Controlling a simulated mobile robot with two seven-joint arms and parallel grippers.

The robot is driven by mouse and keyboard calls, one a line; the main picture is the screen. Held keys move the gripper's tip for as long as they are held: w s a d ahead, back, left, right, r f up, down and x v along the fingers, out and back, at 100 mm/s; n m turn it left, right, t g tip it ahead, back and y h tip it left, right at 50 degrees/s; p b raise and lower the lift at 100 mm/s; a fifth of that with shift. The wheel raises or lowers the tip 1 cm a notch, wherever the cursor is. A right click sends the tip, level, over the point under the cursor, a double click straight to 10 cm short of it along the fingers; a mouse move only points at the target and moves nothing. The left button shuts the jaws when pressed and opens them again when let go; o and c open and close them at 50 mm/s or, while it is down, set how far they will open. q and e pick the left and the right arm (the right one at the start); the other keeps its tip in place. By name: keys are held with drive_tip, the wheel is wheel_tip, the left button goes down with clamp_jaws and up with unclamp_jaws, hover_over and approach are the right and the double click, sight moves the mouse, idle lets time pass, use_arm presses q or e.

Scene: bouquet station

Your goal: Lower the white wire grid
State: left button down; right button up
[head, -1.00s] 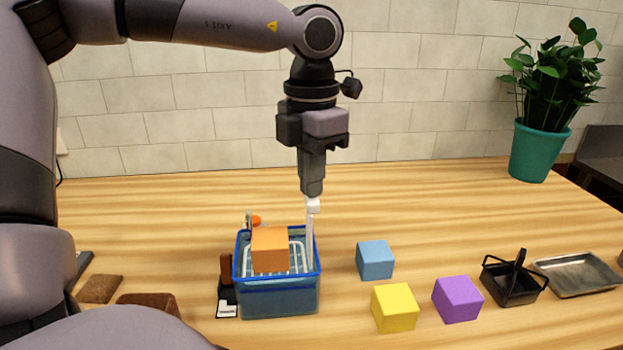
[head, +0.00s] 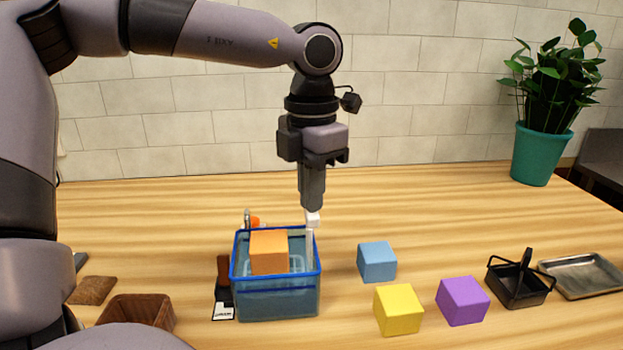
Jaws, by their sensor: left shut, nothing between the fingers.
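The white wire grid (head: 297,264) lies inside the blue-rimmed clear basket (head: 277,307), partly hidden by an orange cube (head: 269,252) that sits on it. The grid's upright white handle (head: 310,243) stands at the basket's right side, its block-shaped top above the rim. My left gripper (head: 312,208) points straight down, shut, with its tips at or just above the handle top. I cannot tell if they touch. The orange cube's top is about level with the rim. My right gripper is not in view.
Blue (head: 377,262), yellow (head: 398,309) and purple (head: 463,300) cubes stand right of the basket. Farther right are a black basket (head: 520,284) and a metal tray (head: 583,275). A brown box (head: 139,312) is at the front left.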

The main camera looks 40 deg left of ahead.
use_arm(q)
drive_tip(key=shift+f, duration=0.1)
idle(0.3)
drive_tip(key=shift+f+b, duration=0.85)
drive_tip(key=shift+f, duration=0.05)
drive_tip(key=shift+r+p, duration=2)
drive_tip(key=shift+r, duration=0.6)
drive_tip(key=shift+s+f, duration=0.1)
